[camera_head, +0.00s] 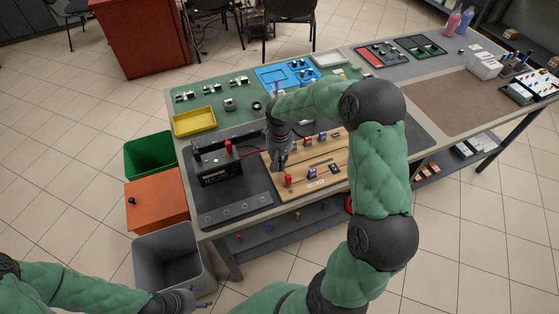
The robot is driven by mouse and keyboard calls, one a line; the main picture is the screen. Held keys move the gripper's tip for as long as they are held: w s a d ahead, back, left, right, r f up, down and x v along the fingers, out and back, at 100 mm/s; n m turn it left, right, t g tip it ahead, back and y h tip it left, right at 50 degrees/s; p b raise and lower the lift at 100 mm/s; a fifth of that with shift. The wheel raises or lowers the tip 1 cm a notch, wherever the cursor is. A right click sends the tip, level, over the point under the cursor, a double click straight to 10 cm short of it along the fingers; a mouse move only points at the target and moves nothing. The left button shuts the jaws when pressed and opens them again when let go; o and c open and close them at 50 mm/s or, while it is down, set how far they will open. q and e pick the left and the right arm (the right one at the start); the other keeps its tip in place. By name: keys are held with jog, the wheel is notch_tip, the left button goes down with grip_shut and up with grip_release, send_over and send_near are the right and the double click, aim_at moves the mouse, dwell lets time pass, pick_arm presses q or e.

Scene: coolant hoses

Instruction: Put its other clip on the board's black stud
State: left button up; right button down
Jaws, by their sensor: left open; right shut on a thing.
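The wooden board (325,177) lies on the table's near part and carries small red, blue and dark fittings. A red post (287,180) stands at its near left. I cannot pick out the black stud for certain; my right arm covers part of the board. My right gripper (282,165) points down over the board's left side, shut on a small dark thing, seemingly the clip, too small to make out. Its lead does not show clearly. My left gripper (203,300) is open and empty, low at the bottom of the view, away from the table.
A black box (217,172) with a handle and a red part stands left of the board on a dark mat (212,211). A yellow tray (194,121) and a blue tray (270,77) lie behind.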

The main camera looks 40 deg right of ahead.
jog(key=shift+f, duration=0.25)
dwell(0.5)
jog(key=c, duration=1.1)
grip_release()
jog(key=shift+o, duration=0.2)
jog(key=shift+o, duration=1.3)
notch_tip(320, 180, up, 9)
jog(key=p, duration=0.6)
